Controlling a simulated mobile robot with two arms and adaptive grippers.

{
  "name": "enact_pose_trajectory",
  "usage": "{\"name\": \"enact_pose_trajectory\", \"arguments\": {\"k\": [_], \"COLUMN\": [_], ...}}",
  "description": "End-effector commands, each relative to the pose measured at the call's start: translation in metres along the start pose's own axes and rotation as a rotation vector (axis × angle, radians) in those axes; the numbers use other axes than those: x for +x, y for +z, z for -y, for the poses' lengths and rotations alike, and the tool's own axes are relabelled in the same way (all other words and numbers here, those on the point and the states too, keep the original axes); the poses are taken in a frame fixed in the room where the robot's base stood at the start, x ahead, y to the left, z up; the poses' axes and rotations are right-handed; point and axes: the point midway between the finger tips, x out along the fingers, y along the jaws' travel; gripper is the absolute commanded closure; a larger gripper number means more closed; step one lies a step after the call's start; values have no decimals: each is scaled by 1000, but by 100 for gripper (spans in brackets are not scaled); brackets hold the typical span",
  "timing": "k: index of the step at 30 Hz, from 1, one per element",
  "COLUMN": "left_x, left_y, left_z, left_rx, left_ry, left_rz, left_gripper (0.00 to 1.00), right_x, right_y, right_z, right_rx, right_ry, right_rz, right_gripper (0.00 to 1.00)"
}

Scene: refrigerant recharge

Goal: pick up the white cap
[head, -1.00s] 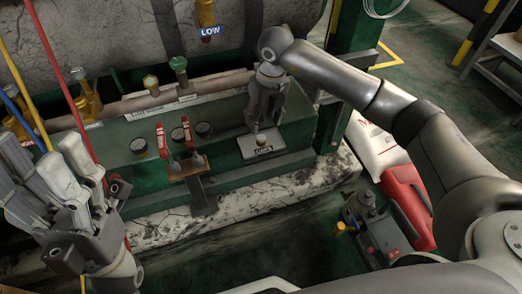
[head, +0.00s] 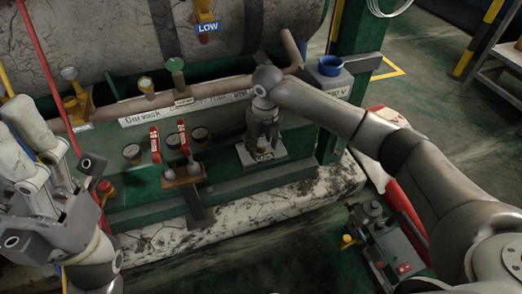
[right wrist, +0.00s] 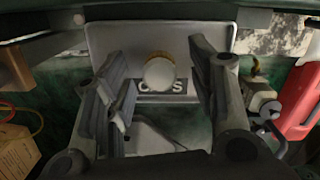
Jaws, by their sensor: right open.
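The white cap (right wrist: 160,73) is round, with a brass-coloured edge. My right gripper (right wrist: 163,92) is open, with one finger on each side of the cap and visible gaps between. In the head view my right gripper (head: 262,140) points down over the plate (head: 281,155) and largely hides the cap. My left gripper (head: 40,150) is at the left edge, fingers upward, away from the plate; its opening is unclear.
Red-handled valves (head: 170,150) and gauges stand left of the plate on the green bench. A blue cup (head: 330,65) stands at the back right. A large grey tank (head: 110,40) is behind. A pump-like machine (head: 375,235) stands on the floor at right.

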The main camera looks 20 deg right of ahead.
Motion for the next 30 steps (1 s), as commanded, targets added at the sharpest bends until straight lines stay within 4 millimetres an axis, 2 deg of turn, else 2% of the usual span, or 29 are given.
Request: {"name": "enact_pose_trajectory", "arguments": {"k": [9, 21, 30], "left_x": [2, 2, 4], "left_y": [0, 0, 0], "left_z": [0, 0, 0], "left_rx": [1, 1, 0], "left_ry": [3, 3, 3], "left_rz": [-8, -8, -9], "left_gripper": [44, 44, 44], "right_x": [4, 4, 1], "right_y": [0, 0, 1], "right_z": [0, 0, 0], "right_rx": [0, 0, 0], "right_ry": [1, 1, 1], "right_rz": [2, 2, 2], "right_gripper": [48, 98, 99]}}
